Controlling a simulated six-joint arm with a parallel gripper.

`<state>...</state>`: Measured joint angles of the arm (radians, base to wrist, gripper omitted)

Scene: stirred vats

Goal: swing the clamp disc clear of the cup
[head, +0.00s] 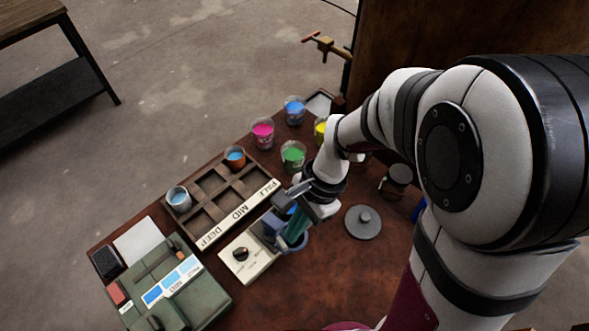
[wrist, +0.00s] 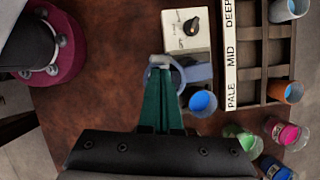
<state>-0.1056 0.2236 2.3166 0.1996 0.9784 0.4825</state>
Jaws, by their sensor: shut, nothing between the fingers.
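My gripper (wrist: 160,78) is shut, with its green fingers together and nothing held. In the wrist view its tips touch or overlap a pale grey piece (wrist: 160,60) on the blue-grey mixer (wrist: 198,73); I cannot tell whether they touch. This pale piece may be part of the clamp, but the fingers hide much of it and I cannot make out a separate disc. A cup with blue liquid (wrist: 203,102) stands right of the fingertips. In the head view my gripper (head: 285,245) is at the mixer (head: 271,222), and my wrist covers part of it.
The mixer's cream knob panel (head: 233,265) faces front left. A sectioned tray (head: 203,243) marked PALE, MID, DEEP lies behind it. Pink (head: 262,133), green (head: 293,156) and other cups stand at the back. A grey knobbed lid (head: 363,222) lies to the right, with bare table around it.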

